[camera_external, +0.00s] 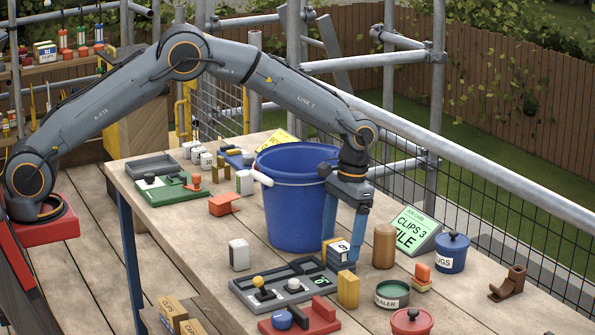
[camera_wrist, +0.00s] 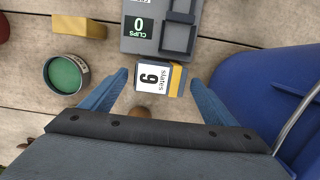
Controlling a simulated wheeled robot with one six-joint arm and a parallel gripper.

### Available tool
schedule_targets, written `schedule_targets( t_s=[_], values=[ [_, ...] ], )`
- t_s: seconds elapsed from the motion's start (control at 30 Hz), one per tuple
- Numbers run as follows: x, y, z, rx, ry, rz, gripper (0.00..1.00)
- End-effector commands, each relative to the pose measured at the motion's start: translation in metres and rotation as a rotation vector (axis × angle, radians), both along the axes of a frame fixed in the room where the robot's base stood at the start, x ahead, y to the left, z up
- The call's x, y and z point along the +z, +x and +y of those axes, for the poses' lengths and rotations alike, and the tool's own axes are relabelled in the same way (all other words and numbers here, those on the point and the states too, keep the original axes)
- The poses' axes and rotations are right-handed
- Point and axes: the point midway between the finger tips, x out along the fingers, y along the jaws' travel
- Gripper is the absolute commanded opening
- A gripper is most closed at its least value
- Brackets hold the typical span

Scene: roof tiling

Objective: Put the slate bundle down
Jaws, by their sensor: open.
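The slate bundle (camera_wrist: 153,79) is a small dark block with a white label reading "slates" and a yellow-orange band at one end. It rests beside the grey tray's edge in the wrist view, and I cannot tell if they touch. It also shows in the external view (camera_external: 341,250), low between my fingers. My gripper (camera_external: 345,240) points down with its blue fingers open, one on each side of the bundle. In the wrist view the gripper (camera_wrist: 160,80) shows a gap between each fingertip and the bundle.
A grey tray (camera_external: 268,301) with a "0 CLIPS" display lies beside the bundle. A tall blue bucket (camera_external: 292,215) stands close behind my gripper. A yellow block (camera_external: 348,290), a brown cylinder (camera_external: 384,246) and a green-topped tin (camera_external: 392,294) stand nearby.

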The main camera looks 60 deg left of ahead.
Motion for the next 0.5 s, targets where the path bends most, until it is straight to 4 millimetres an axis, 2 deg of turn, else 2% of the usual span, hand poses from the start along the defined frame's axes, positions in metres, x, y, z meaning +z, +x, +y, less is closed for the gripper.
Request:
schedule_targets(
  t_s=[0.1,0.3,0.5],
  values=[
    [0.024,0.006,0.000,0.000,-0.001,-0.004,0.81],
    [0.058,0.010,0.000,0.000,-0.001,-0.004,0.81],
    [0.074,0.012,0.000,0.000,0.000,0.000,0.84]
  ],
)
